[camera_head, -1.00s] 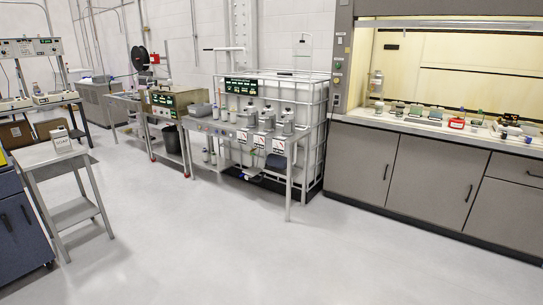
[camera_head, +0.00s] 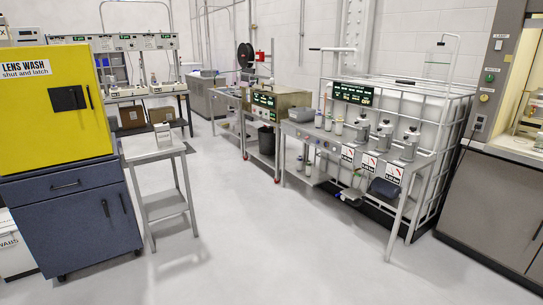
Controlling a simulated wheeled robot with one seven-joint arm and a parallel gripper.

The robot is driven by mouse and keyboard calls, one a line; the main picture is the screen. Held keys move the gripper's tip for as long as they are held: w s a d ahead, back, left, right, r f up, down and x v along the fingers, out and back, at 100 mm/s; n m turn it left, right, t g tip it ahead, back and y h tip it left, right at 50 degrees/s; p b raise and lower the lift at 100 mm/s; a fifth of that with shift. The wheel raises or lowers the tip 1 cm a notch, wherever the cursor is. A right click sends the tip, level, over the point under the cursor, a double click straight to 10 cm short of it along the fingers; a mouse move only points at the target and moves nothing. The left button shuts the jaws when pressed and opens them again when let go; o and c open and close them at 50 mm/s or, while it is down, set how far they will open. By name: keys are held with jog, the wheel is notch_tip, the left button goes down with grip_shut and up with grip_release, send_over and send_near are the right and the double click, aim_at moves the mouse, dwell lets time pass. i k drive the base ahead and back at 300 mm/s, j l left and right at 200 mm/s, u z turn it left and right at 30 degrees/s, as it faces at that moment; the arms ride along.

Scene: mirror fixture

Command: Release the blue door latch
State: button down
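No blue latch can be made out in this view. A yellow cabinet (camera_head: 40,135) at the left bears a sign reading "LENS WASH shut and latch" (camera_head: 25,69). On its front are a black plate (camera_head: 68,98) and a thin dark upright handle (camera_head: 88,97) near the right edge. It stands on a dark blue cabinet (camera_head: 75,225) with a drawer above and doors with dark handles below. My gripper is not in view.
A grey steel cart (camera_head: 160,150) with a small white box (camera_head: 163,134) stands right beside the blue cabinet. A steel bench (camera_head: 340,150) with several devices is at centre right, and a fume hood (camera_head: 500,190) at far right. The floor (camera_head: 250,250) in front is clear.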

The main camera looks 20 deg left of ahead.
aim_at(104, 202)
jog(key=i+j+u, duration=0.15)
jog(key=i+u, duration=0.2)
jog(key=i, duration=0.35)
jog(key=i+u, duration=0.35)
jog(key=i, duration=0.3)
jog(key=i+l+u, duration=0.35)
jog(key=i, duration=0.3)
jog(key=i+j+u, duration=0.15)
jog(key=i+u, duration=0.15)
jog(key=i, duration=0.3)
jog(key=i+u, duration=0.3)
jog(key=i, duration=0.25)
jog(key=i+l+u, duration=0.25)
jog(key=i, duration=0.35)
jog(key=i+l+u, duration=0.15)
jog(key=i+u, duration=0.15)
jog(key=i, duration=0.25)
